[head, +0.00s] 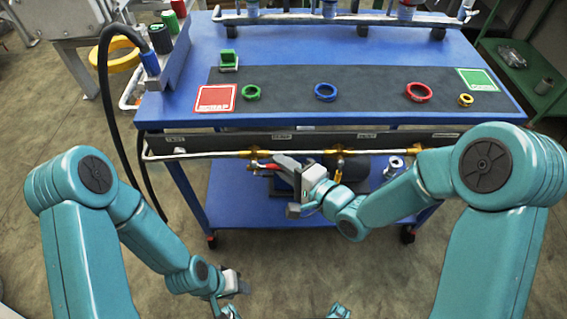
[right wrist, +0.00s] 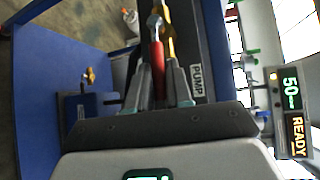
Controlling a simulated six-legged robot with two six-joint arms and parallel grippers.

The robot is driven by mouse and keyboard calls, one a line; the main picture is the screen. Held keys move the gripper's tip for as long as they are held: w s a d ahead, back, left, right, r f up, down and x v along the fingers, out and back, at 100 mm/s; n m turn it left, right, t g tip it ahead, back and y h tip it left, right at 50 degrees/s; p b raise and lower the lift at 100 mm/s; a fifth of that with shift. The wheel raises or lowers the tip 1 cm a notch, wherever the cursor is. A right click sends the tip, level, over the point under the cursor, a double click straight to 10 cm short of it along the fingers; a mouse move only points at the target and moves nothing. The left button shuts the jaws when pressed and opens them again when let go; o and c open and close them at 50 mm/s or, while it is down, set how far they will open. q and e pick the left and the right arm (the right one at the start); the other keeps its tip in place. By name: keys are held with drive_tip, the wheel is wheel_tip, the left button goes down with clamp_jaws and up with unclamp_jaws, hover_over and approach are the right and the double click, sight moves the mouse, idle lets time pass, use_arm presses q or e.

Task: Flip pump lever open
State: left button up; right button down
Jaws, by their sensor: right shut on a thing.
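The pump lever has a red handle (right wrist: 158,60) on a metal stem, beside a brass fitting and a PUMP label (right wrist: 197,84) in the right wrist view. In the head view the red handle (head: 267,166) shows below the front edge of the blue cart, on the pipe. My right gripper (head: 284,163) is shut on the red handle; its two fingers (right wrist: 158,80) lie on either side of it in the wrist view. My left gripper (head: 238,286) is low in the head view, away from the cart; whether its fingers are open is unclear.
The blue cart (head: 185,112) carries a dark mat with green, blue, red and yellow rings. A pipe (head: 205,153) with brass fittings runs along its front. A black hose (head: 104,75) hangs at the left. A display (right wrist: 292,115) reads 50 and READY.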

drive_tip(key=c, duration=1.1)
unclamp_jaws()
drive_tip(key=shift+r, duration=0.1)
drive_tip(key=shift+c, duration=0.2)
drive_tip(key=p+v, duration=1.3)
drive_tip(key=v, duration=0.3)
drive_tip(key=shift+d, duration=0.15)
drive_tip(key=shift+s, duration=0.1)
